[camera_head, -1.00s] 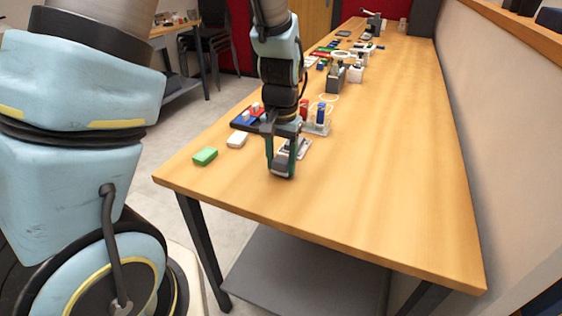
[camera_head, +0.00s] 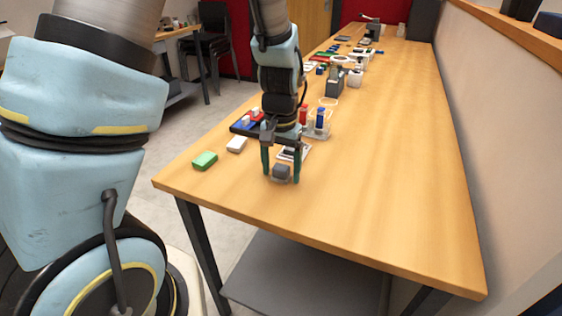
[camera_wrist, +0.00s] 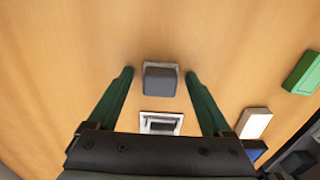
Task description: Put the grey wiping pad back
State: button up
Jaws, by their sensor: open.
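The grey wiping pad (camera_head: 282,170) is at the near part of the wooden table, between the fingertips of my gripper (camera_head: 281,179). In the wrist view the pad (camera_wrist: 160,82) shows as a dark grey block on a small pale base, whose rim (camera_wrist: 161,65) shows past the pad's edge. My gripper (camera_wrist: 159,74) is open, with one green finger on each side of the pad. Clear gaps separate both fingers from it in the wrist view. How deep the pad sits in the base is hidden.
A white-framed plate with a dark centre (camera_wrist: 160,123) lies close to the pad. A white block (camera_head: 236,145) and a green block (camera_head: 205,161) lie to the left. A clear holder with red and blue bottles (camera_head: 319,123) stands behind. The table's right side (camera_head: 400,190) is clear.

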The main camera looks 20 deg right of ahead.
aim_at(281, 167)
notch_tip(281, 167, up, 12)
jog(key=b, duration=0.1)
jog(key=a+f+n, duration=0.2)
jog(key=a+n, duration=0.1)
jog(key=a, duration=0.9)
jog(key=w+a+f+n+t, duration=0.1)
jog(key=a+n, duration=0.3)
jog(key=a, duration=0.9)
jog(key=shift+a+f+t, duration=0.15)
jog(key=shift+f+t, duration=0.15)
jog(key=shift+f, duration=0.2)
